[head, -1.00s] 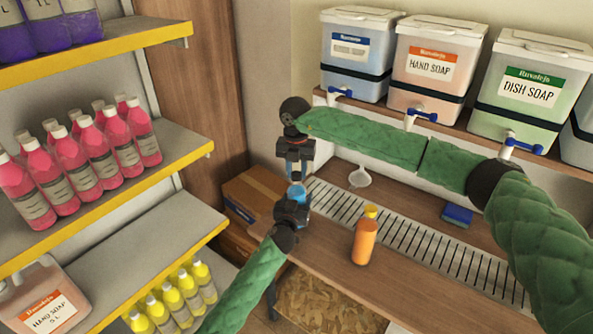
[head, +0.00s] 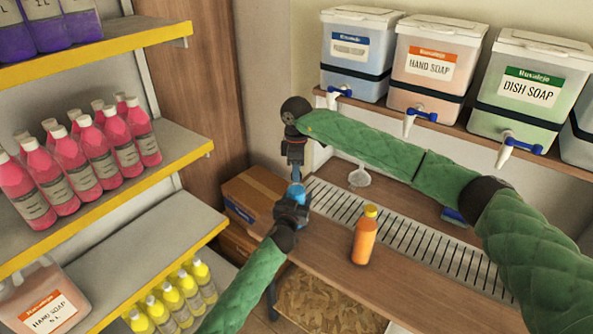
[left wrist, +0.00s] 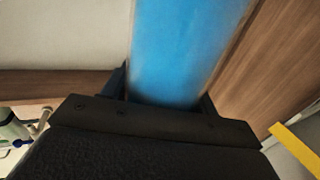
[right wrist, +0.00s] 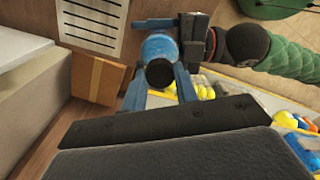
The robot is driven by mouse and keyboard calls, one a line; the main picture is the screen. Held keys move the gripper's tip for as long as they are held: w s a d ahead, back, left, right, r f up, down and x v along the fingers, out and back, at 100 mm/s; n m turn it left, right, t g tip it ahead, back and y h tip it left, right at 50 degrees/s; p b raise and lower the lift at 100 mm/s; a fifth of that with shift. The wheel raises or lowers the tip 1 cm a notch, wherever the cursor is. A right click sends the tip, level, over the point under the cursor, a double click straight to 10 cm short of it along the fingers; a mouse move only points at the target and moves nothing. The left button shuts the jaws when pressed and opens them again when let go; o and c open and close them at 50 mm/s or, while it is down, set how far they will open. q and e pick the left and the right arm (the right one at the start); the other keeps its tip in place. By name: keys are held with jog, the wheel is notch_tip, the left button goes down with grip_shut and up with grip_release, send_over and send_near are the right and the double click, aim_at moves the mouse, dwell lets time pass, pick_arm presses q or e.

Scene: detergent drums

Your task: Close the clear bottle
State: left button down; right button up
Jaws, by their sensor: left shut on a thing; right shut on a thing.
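The clear bottle (head: 298,190), filled with blue liquid, is upright in my left gripper (head: 291,209), which is shut on its body. Its blue side fills the middle of the left wrist view (left wrist: 180,50). My right gripper (head: 296,174) points down directly above the bottle. In the right wrist view its fingers are shut on a small dark round cap (right wrist: 160,73), in line with the bottle (right wrist: 157,46). The cap hides the bottle's mouth, and I cannot tell whether it is seated or threaded.
An orange bottle (head: 364,238) with a yellow cap stands on the counter (head: 330,248) beside the drain grate (head: 400,245). A white funnel (head: 359,176) is behind. Soap drums (head: 430,68) line the back shelf. Pink bottles (head: 75,165) fill the left shelf. A cardboard box (head: 255,193) is behind the grippers.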

jog(key=shift+m, duration=1)
jog(key=shift+a+r+m, duration=0.25)
jog(key=shift+a+m, duration=0.5)
jog(key=shift+m, duration=0.15)
jog(key=shift+r+m, duration=0.1)
jog(key=shift+m, duration=0.4)
jog(key=shift+d+f+m, duration=0.2)
jog(key=shift+d+m, duration=0.35)
jog(key=shift+m, duration=0.05)
jog(key=shift+d+f, duration=0.15)
jog(key=shift+d, duration=0.1)
jog(key=shift+s, duration=0.1)
jog(key=o, duration=0.9)
jog(key=shift+f, duration=0.1)
